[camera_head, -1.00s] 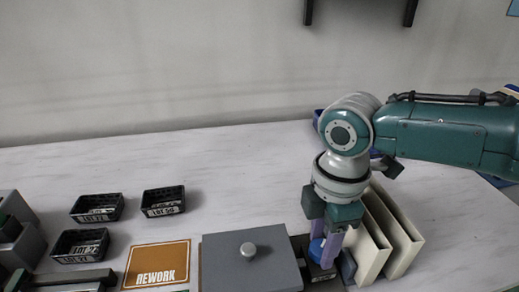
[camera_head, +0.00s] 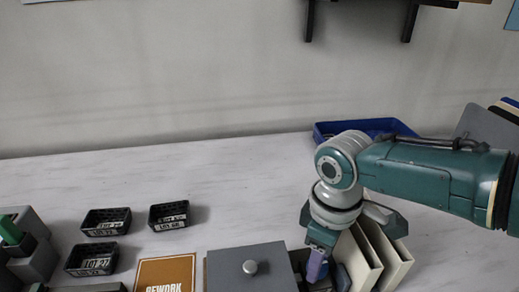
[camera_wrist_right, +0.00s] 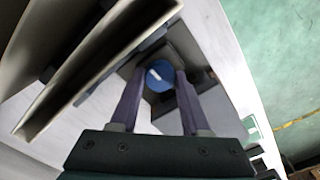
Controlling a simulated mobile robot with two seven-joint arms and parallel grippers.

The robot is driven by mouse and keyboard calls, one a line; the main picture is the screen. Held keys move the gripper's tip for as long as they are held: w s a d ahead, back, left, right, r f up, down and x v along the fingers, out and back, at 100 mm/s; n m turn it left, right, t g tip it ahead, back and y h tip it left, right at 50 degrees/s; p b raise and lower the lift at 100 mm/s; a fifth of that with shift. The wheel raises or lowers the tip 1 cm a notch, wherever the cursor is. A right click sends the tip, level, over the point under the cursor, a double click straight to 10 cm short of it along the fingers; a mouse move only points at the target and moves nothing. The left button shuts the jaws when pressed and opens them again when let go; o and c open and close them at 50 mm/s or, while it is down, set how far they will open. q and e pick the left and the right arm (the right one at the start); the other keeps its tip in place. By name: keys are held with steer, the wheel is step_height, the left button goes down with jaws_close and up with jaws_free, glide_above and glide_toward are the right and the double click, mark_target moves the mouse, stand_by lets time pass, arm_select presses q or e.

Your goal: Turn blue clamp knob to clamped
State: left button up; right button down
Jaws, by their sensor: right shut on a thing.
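The blue clamp knob (camera_wrist_right: 160,76) is round with a short white mark on its top, on a dark base, in the right wrist view. My right gripper (camera_wrist_right: 156,88) is shut on it, with one purple finger on each side. In the head view my right gripper (camera_head: 317,266) points down at the dark fixture beside the grey lidded block, and its fingers hide the knob. Whether the knob stands at clamped cannot be read. My left gripper is not in view.
Cream upright panels (camera_head: 365,258) stand close to the right of my right gripper. A grey block with a round knob (camera_head: 250,267) is to its left. An orange REWORK card (camera_head: 165,272) and several black bins (camera_head: 107,222) lie further left. A blue tray (camera_head: 330,131) is behind.

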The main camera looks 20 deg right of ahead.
steer(key=shift+m, duration=0.3)
steer(key=c, duration=0.7)
jaws_free()
steer(key=shift+o, duration=0.2)
steer(key=shift+r, duration=0.1)
steer(key=shift+r+p, duration=0.3)
steer(key=shift+r, duration=0.05)
step_height(320, 180, up, 9)
steer(key=p, duration=0.3)
steer(key=shift+p, duration=0.3)
